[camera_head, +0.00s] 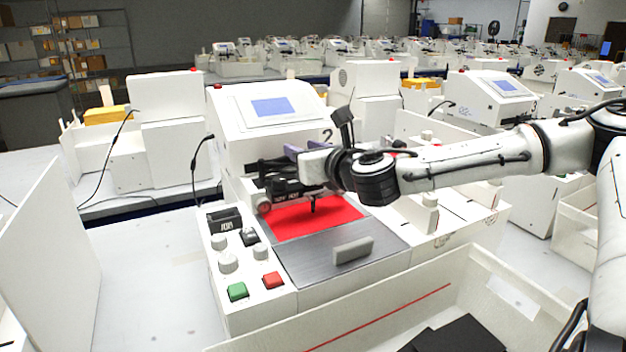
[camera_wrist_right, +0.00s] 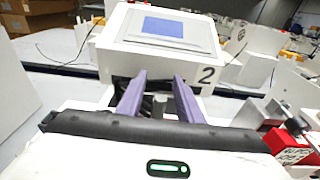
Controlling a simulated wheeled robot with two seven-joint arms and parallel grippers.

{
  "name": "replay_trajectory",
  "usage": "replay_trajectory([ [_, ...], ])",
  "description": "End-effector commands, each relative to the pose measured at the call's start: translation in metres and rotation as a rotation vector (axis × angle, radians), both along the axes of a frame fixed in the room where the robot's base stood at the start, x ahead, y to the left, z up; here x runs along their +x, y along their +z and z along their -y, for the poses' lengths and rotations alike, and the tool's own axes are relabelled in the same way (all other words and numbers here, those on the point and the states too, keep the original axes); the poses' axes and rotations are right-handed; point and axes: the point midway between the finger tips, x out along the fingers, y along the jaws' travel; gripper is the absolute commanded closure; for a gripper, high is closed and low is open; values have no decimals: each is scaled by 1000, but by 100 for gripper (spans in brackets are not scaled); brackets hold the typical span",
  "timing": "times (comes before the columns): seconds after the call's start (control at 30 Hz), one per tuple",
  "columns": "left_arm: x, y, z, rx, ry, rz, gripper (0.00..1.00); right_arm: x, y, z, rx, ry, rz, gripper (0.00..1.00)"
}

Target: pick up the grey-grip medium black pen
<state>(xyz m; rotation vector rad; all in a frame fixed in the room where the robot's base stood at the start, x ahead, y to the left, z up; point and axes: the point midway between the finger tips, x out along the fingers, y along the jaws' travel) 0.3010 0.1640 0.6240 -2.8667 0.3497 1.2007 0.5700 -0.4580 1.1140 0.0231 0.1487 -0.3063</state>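The plotter (camera_head: 262,130) has a red bed (camera_head: 318,217) under a dark carriage (camera_head: 283,190). A thin black pen-like tip (camera_head: 312,204) points down over the bed. I cannot make out a grey grip, so I cannot tell whether it is the medium black pen. My right gripper (camera_head: 292,152) is over the carriage, in front of the screen housing. In the right wrist view, its two purple fingers (camera_wrist_right: 158,80) are apart, with dark carriage parts showing beyond and between them. I see no pen clearly held. My left gripper is not in view.
Green (camera_head: 237,291) and red (camera_head: 272,280) buttons and white knobs (camera_head: 228,261) sit on the front-left panel. A grey plate with a raised handle (camera_head: 353,250) lies before the bed. A white bin wall (camera_head: 440,300) stands in front. The left tabletop (camera_head: 150,290) is clear.

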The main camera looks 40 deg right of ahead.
Motion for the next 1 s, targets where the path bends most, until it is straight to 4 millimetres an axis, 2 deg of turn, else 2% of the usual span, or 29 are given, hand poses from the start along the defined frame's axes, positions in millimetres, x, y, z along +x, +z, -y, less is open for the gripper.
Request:
replay_trajectory([
  [0.1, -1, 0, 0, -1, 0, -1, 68, 0, 0, 0, 0, 0, 0, 68],
  [0.3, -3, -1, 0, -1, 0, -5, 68, 0, 0, 0, 0, 0, 0, 100],
  [0.57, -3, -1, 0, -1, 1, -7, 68, 0, 1, 0, 0, 0, 1, 100],
  [0.67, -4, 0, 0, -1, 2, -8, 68, 0, 7, 0, -1, 0, 3, 100],
  [1.0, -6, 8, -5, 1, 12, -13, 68, 0, 73, 0, -4, -1, 5, 100],
])
